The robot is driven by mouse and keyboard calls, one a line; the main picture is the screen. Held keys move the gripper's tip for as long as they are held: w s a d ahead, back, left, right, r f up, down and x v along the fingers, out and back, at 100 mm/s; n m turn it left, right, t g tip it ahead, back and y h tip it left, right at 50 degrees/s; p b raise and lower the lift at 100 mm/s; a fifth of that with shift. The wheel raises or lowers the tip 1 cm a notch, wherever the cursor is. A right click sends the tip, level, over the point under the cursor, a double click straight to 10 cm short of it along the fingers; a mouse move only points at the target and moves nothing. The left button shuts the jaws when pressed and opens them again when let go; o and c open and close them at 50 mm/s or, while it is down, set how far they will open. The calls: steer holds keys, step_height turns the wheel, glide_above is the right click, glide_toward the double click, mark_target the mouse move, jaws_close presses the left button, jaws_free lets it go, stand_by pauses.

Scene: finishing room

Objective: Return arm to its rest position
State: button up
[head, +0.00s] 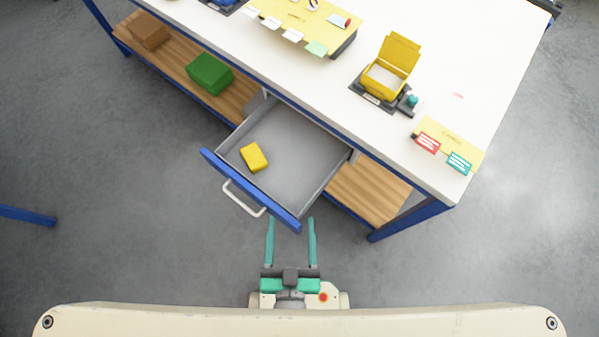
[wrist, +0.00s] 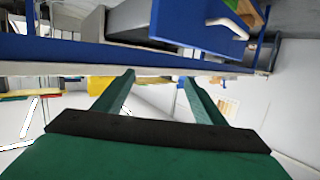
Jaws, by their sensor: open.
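My gripper (head: 291,222) is in the head view at the lower middle, its two teal fingers apart with nothing between them. It is over the grey floor, just in front of the open drawer. The wrist view also shows my gripper (wrist: 158,80), with its green fingers apart and empty. No part of the arm beyond the gripper's base shows clearly in the head view.
The drawer (head: 310,142) with a blue front stands pulled out, a yellow block (head: 254,157) inside. The white bench (head: 460,70) holds an open yellow box (head: 385,79). A green box (head: 210,74) and brown box (head: 149,30) sit on the lower shelf.

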steer(key=s+d, duration=0.2)
steer(key=s, duration=0.1)
steer(key=shift+r, duration=0.4)
stand_by(1.0)
steer(key=c, duration=0.7)
steer(key=shift+a, duration=0.15)
steer(key=shift+c, duration=0.7)
